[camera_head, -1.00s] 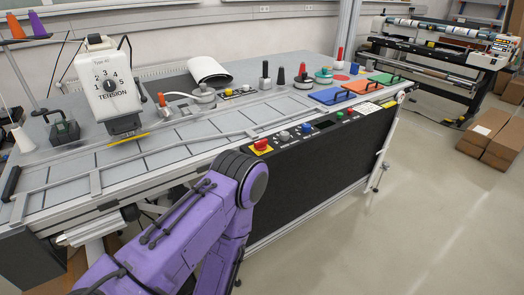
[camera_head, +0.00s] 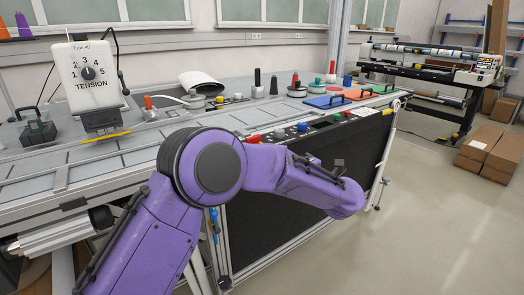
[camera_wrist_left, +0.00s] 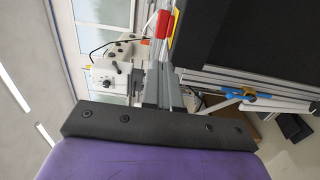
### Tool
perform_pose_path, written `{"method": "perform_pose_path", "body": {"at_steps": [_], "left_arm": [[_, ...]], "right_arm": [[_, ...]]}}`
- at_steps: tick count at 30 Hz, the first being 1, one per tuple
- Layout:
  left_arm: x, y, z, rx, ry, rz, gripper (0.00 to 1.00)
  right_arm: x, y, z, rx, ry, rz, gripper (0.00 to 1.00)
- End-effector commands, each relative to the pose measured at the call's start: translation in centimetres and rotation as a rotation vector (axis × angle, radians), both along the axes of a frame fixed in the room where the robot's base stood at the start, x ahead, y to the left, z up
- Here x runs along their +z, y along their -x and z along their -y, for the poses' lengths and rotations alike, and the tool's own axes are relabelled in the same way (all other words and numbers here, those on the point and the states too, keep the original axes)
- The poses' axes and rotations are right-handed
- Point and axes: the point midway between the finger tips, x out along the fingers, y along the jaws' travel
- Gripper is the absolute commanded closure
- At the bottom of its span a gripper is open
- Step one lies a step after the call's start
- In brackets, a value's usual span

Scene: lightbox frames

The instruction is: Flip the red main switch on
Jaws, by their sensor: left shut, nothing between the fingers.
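A red knob on a yellow plate (camera_head: 253,139) sits at the left of the control panel along the bench's front edge. It shows just above my left arm in the head view, and I cannot tell its setting. In the left wrist view a red part (camera_wrist_left: 163,23) with yellow beside it is near the top, beyond the fingers. My left gripper (camera_wrist_left: 162,72) is shut and empty, its fingers pointing toward that red part with no clear contact. In the head view my left forearm crosses in front of the panel, and the gripper is hidden. My right gripper is out of view.
A black front panel (camera_head: 285,235) hangs below. The tension unit (camera_head: 88,75) stands at the back left. Orange and blue lids lie at the right end. The floor at right is clear before cardboard boxes (camera_head: 484,145).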

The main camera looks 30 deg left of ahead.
Motion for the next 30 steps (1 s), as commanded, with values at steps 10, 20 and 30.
{"method": "perform_pose_path", "body": {"at_steps": [10, 20, 30], "left_arm": [[0.0, -2.4, -6.0, 0.004, 0.001, -0.003, 1.00], [0.0, -4.7, -11.7, 0.002, -0.001, -0.002, 1.00], [-0.1, -5.2, -12.8, 0.000, -0.003, -0.002, 1.00]], "right_arm": [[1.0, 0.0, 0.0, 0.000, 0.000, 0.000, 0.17], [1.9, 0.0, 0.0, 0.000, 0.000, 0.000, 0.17], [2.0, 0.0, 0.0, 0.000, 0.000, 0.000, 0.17]]}}
